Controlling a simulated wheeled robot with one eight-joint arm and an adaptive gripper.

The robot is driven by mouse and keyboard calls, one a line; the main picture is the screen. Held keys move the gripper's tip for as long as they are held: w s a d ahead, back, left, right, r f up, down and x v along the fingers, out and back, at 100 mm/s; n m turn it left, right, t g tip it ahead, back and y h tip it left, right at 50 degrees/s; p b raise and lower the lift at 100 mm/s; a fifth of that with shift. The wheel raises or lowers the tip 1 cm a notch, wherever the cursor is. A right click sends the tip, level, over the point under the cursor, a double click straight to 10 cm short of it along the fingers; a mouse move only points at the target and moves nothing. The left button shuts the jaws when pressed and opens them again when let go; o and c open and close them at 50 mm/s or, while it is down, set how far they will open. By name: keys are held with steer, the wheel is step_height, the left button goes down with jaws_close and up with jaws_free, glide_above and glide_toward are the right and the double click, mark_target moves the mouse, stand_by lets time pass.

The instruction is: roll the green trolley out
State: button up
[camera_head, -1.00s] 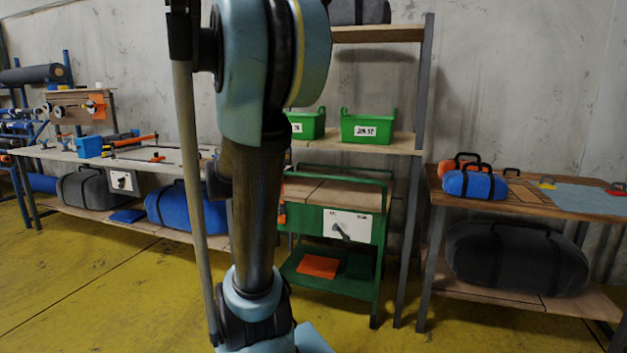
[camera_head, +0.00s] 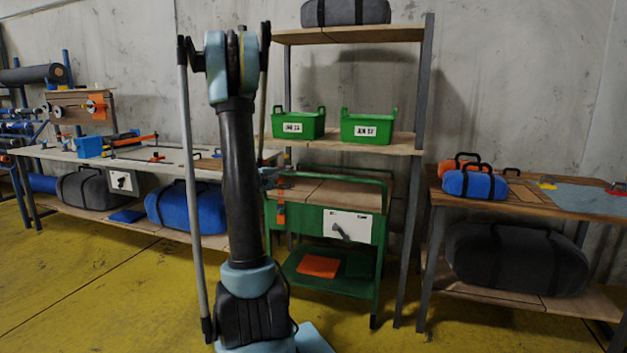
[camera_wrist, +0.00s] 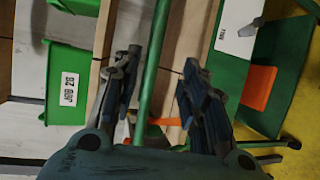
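The green trolley (camera_head: 377,228) stands under the shelf, with a wooden top, a white panel on its front and a lower tray. In the wrist view its green handle bar (camera_wrist: 152,72) runs between the two fingers of my gripper (camera_wrist: 160,66). The fingers are apart, with visible gaps on both sides of the bar. In the head view my gripper (camera_head: 272,178) is at the trolley's left end, partly hidden behind my arm. An orange item (camera_head: 317,265) lies on the trolley's lower tray.
Shelf posts (camera_head: 408,240) stand close at the trolley's right. Two green bins (camera_head: 367,128) sit on the shelf above. A long workbench (camera_head: 130,167) is at left and a wooden table (camera_head: 560,205) at right. The yellow floor (camera_head: 110,285) in front is clear.

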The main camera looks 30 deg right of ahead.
mark_target(312, 176)
steer(key=x, duration=1.7)
steer(key=shift+w+d+r, duration=0.1)
steer(key=shift+w+d, duration=0.05)
steer(key=shift+d, duration=0.2)
jaws_close()
